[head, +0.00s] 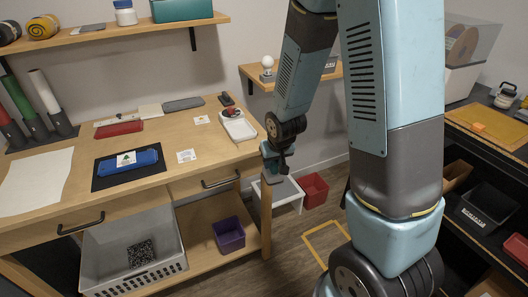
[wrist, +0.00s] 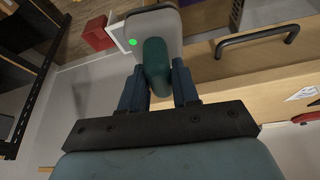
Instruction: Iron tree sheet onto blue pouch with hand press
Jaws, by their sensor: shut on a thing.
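The blue pouch (head: 145,158) lies flat on a dark mat (head: 103,181) on the wooden workbench. A small white sheet with a green tree (head: 126,159) lies on the pouch. My gripper (head: 277,166) is off the bench's right front corner, well to the right of the pouch. In the wrist view my gripper (wrist: 158,90) is shut on the teal handle of the hand press (wrist: 156,62). The press's pale plate with a green dot shows beyond the handle. In the head view the press is hard to make out against my gripper.
A white tray (head: 239,128) stands at the bench's right end. Small printed cards (head: 187,156), a red item (head: 118,129) and a grey case (head: 183,104) lie on the bench. A paper sheet (head: 35,181) lies at left. Bins stand below. Open air separates gripper and pouch.

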